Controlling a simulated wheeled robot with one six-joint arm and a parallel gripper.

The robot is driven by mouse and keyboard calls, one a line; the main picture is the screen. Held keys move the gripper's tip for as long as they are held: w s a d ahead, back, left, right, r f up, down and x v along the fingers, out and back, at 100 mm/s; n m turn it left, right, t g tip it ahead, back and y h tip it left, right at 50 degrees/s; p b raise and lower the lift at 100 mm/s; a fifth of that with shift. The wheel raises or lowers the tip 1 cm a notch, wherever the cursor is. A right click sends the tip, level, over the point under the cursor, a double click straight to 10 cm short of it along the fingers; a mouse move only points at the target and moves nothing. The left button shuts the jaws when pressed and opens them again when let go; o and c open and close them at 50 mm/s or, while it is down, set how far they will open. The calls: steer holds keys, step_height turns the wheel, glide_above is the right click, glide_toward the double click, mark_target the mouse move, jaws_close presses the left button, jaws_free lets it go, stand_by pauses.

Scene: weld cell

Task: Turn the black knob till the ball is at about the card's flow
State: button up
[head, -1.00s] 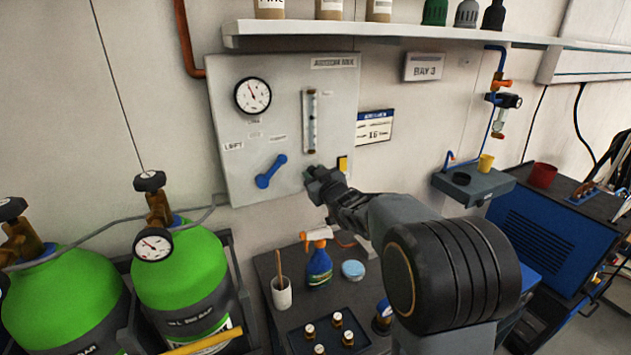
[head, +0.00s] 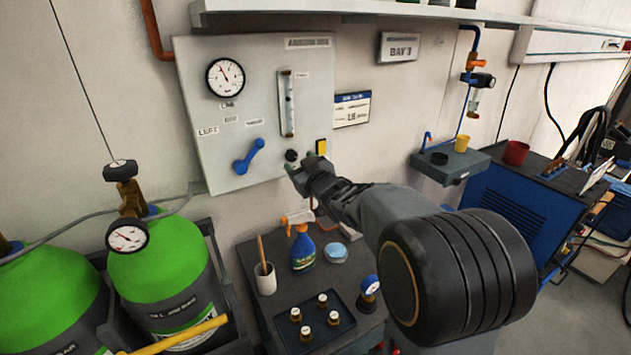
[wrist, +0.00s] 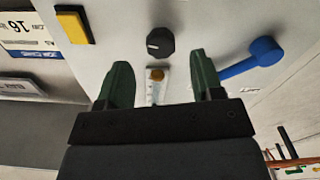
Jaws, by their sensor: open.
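The black knob (head: 291,155) is on the grey wall panel (head: 205,110), below the clear flow tube (head: 287,105). The wrist view shows the knob (wrist: 160,43) with a pale pointer line; the tube (wrist: 154,90) is partly hidden by my gripper there. I cannot make out the ball. The card (head: 351,108) right of the panel seems to read 16; it also shows upside down in the wrist view (wrist: 22,30). My gripper (wrist: 161,68) is open and empty, its green fingers apart, with the knob just beyond and between the tips, not visibly touched.
A round gauge (head: 225,77) is above the lever. Below stands a cart with a spray bottle (head: 302,248) and a cup (head: 265,279). Green cylinders (head: 165,262) stand at left.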

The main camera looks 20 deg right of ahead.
steer(key=s+d+b, duration=0.1)
steer(key=s+d, duration=0.1)
steer(key=s, duration=0.7)
steer(key=shift+s, duration=0.35)
steer(key=s+d+f+m+g+h, duration=0.55)
steer(key=s+f+g, duration=0.2)
steer(key=f, duration=0.35)
steer(key=s+a+f+g+y, duration=0.2)
steer(key=s+a+g, duration=0.4)
steer(key=s, duration=0.6)
steer(key=a, duration=0.2)
steer(key=shift+a+f, duration=0.15)
steer(key=shift+a, duration=0.15)
stand_by(1.9)
